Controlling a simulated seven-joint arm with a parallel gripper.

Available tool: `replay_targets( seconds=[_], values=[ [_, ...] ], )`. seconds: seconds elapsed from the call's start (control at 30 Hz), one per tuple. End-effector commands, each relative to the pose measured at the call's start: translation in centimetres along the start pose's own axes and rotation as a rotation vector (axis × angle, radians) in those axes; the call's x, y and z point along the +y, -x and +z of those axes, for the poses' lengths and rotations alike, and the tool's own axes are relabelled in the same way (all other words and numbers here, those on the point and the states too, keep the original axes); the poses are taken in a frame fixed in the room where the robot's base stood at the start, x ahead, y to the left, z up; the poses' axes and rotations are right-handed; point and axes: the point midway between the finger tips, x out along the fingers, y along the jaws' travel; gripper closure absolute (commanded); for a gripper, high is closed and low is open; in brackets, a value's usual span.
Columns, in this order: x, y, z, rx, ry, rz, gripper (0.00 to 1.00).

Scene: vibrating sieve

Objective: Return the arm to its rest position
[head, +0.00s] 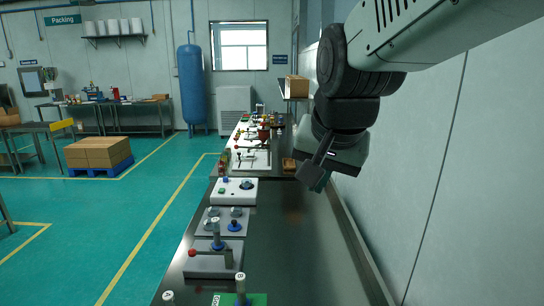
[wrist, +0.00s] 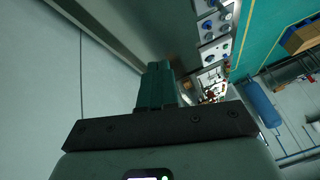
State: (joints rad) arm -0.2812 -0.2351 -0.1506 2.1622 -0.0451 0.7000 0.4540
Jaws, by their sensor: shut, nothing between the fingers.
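My gripper (head: 313,177) hangs from my arm at the right of the head view, above the dark bench top and close to the pale wall. Its fingers are together with nothing between them. In the wrist view the shut fingers (wrist: 157,86) show as a dark green block in front of the wide dark mount. The gripper is apart from the bench and from every device on it.
A long dark bench (head: 300,250) runs away from me. A row of devices lines its left side, including a white box with a dark knob (head: 235,190) and a grey plate with a red-knobbed lever (head: 212,262). The bench's right side is mostly clear. A wall (head: 430,150) stands at right.

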Motion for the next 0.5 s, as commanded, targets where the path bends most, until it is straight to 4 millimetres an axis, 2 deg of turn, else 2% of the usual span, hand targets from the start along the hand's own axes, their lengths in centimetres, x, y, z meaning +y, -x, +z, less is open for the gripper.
replay_targets(
  seconds=[0.03,0.2,0.33,0.5],
  values=[
    [1.5,1.9,1.8,0.005,0.04,-0.001,1.0],
    [5.1,5.5,7.8,0.002,0.204,0.022,1.0],
    [6.7,6.6,11.3,-0.002,0.295,0.044,1.0],
    [7.6,7.1,13.3,-0.006,0.351,0.061,1.0]
  ],
)
